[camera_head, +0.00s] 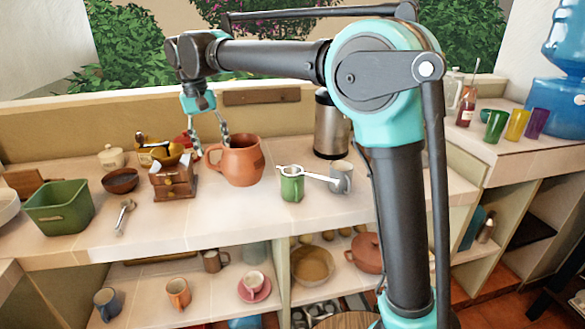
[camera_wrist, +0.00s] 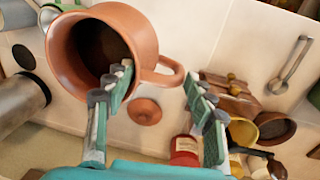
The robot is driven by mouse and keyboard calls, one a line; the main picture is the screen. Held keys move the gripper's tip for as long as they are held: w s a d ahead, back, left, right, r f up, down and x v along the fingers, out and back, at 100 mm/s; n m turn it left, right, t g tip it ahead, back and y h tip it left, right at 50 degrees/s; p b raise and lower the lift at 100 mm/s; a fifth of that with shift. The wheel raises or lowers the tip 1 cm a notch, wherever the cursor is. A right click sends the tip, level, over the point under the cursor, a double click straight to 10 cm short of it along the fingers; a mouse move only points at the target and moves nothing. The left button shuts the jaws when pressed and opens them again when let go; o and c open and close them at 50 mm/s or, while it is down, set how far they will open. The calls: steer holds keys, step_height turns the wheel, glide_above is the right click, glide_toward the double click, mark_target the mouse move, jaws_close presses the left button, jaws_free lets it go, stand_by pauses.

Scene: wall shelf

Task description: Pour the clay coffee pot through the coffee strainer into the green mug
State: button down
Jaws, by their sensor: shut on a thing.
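The clay coffee pot (camera_head: 242,163) is a wide orange-brown pot standing upright on the counter, its handle on the left. In the wrist view its dark open mouth and loop handle (camera_wrist: 168,76) show. My gripper (camera_head: 209,142) comes down from above at the handle, with its fingers (camera_wrist: 160,92) on either side of it, shut on the pot; the exact contact is hard to see. The green mug (camera_head: 292,188) stands right of the pot. The coffee strainer (camera_head: 291,170) lies across its rim, its white handle pointing right.
A grey mug (camera_head: 341,177) stands by the strainer's handle, and a steel canister (camera_head: 331,125) behind. Left are a wooden grinder (camera_head: 172,180), brown bowl (camera_head: 120,180), metal scoop (camera_head: 124,215) and green bin (camera_head: 60,207). A clay lid (camera_wrist: 145,110) lies beside the pot. Counter front is clear.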

steer(key=shift+d+r, duration=0.1)
steer(key=shift+w+d+r+y, duration=0.25)
steer(key=shift+d+r+y, duration=0.75)
steer(key=shift+y, duration=0.1)
steer(key=w+d+r+g+y, duration=0.1)
steer(key=d+r+y, duration=0.1)
steer(key=d+y, duration=0.3)
steer(key=shift+w+d+r+g, duration=0.3)
steer(key=shift+d+g, duration=0.1)
steer(key=shift+d, duration=0.4)
steer(key=shift+d, duration=0.1)
steer(key=shift+w+d+r+g+y, duration=0.1)
steer(key=shift+w+d+g+y, duration=0.1)
steer(key=shift+d+y, duration=0.6)
steer(key=shift+w+d+r+g+y, duration=0.1)
steer(key=shift+w+d+g+y, duration=0.1)
steer(key=shift+d+y, duration=0.55)
stand_by(1.8)
